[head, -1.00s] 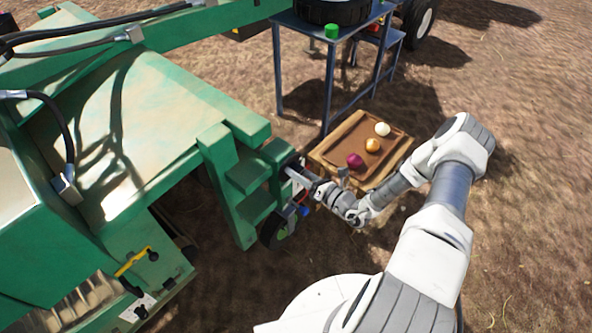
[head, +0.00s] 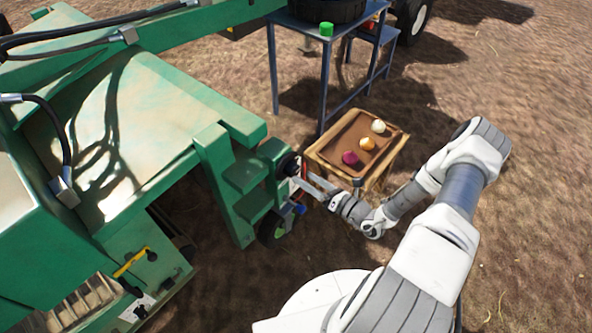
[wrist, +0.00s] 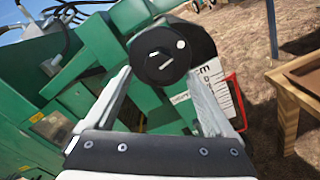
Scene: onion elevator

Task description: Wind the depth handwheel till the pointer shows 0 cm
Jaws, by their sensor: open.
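The depth handwheel is a black round knob (wrist: 160,55) with a pale spot on its face. It is at the upper middle of the wrist view, and in the head view it is a small dark shape (head: 289,165) on the green machine's corner. My gripper (wrist: 160,74) is open, one finger on each side of the knob; whether they touch it cannot be told. In the head view my gripper (head: 303,181) reaches the machine from the right. A white scale (wrist: 222,88) with cm lettering and a red edge stands right of the knob. The pointer's reading cannot be made out.
The green machine (head: 140,130) fills the left. A wooden crate (head: 318,155) with onions stands close behind my gripper. A blue-grey table (head: 325,75) stands beyond. A small wheel (head: 272,230) sits below the handwheel. Bare ground is open at the right.

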